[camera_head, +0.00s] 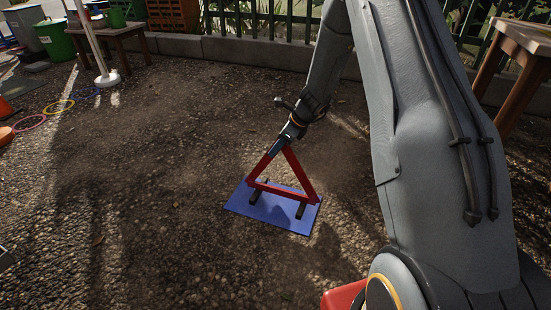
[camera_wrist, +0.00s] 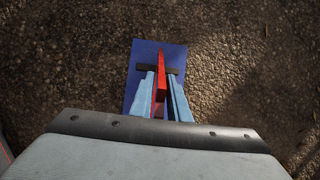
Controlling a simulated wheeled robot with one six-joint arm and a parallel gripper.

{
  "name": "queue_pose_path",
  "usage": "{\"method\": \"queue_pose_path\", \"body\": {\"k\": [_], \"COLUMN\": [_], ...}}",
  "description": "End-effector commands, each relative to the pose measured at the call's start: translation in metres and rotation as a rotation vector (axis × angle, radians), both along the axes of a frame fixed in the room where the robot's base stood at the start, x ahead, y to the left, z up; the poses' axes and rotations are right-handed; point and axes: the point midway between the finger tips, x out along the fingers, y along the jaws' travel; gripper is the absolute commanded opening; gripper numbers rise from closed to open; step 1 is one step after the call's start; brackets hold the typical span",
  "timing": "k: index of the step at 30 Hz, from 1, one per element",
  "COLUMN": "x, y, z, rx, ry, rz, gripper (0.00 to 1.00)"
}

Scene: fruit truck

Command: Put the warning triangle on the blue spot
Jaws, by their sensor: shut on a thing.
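The red warning triangle (camera_head: 266,188) is upright with dark feet at its base, over the blue spot (camera_head: 276,213), a flat blue rectangle on the gravel ground. My gripper (camera_head: 284,143) is shut on the triangle's top corner. In the wrist view the triangle (camera_wrist: 161,72) shows edge-on between my gripper's fingers (camera_wrist: 162,95), with the blue spot (camera_wrist: 145,55) beneath. The feet look to be at or just above the blue surface; I cannot tell if they touch. Part of the blue spot is hidden by my gripper in the wrist view.
Wooden tables stand at the back left (camera_head: 112,32) and right (camera_head: 520,42). A white pole on a round base (camera_head: 107,79) and coloured rings (camera_head: 58,106) are at the left. A low kerb with a green fence (camera_head: 260,20) runs behind. The gravel around the blue spot is clear.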

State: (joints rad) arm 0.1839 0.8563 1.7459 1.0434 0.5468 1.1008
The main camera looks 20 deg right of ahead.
Motion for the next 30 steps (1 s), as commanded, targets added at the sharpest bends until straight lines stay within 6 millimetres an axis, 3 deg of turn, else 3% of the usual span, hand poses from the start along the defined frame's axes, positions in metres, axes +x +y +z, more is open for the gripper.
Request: {"method": "queue_pose_path", "body": {"k": [3,6,17,18,21,30], "x": [0.001,0.001,0.001,0.0,0.0,0.0], "y": [0.0,0.0,0.0,0.0,0.0,0.0], "z": [-0.022,-0.03,-0.031,-0.032,-0.032,-0.031], "rx": [0.0,-0.001,0.0,0.0,0.0,0.0], "ry": [0.0,-0.001,-0.002,0.0,0.0,0.0], "rz": [-0.001,0.0,0.0,0.0,0.0,0.001], "gripper": [0.0,0.0,0.0,0.19,0.34,0.34]}}
